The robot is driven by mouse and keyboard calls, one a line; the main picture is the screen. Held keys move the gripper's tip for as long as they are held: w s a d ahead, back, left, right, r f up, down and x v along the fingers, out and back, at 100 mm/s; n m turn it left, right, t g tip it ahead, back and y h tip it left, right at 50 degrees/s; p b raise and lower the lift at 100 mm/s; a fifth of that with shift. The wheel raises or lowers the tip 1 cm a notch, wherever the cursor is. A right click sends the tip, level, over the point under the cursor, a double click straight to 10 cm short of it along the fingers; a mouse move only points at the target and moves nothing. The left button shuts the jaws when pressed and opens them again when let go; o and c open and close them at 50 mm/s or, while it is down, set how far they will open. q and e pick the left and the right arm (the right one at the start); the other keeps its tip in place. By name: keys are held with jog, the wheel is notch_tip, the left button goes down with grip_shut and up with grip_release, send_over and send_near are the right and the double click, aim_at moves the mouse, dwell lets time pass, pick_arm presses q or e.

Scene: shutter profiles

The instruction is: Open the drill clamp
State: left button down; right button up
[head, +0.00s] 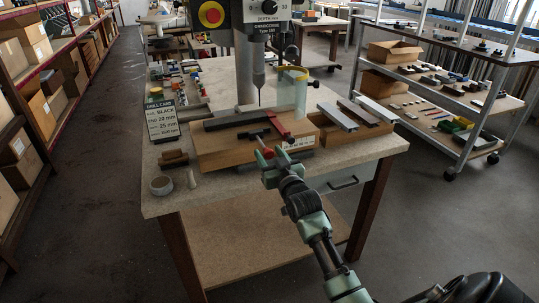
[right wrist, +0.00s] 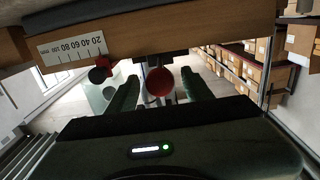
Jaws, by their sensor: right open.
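The drill clamp has a red bar (head: 278,124) and a black cross handle (head: 253,135), and sits on a wooden block (head: 213,150) under the drill press. A red round knob (head: 268,153) is at the front of the block, by my right gripper (head: 269,160). In the right wrist view the red knob (right wrist: 160,86) shows between the two green fingers of that gripper (right wrist: 160,92). The fingers are open, with gaps on both sides of the knob. A smaller dark and red knob (right wrist: 102,69) is left of them. My left gripper is not in view.
A drill card (head: 161,118) stands at the table's left, with a round cup (head: 162,185) and a small pale peg (head: 192,179) in front. Grey profiles (head: 338,117) lie to the right. A clear guard with a yellow rim (head: 292,90) is beside the drill.

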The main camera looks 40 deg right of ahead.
jog(key=shift+s, duration=0.1)
jog(key=b+v, duration=0.1)
jog(key=v, duration=0.6)
jog(key=shift+s, duration=0.35)
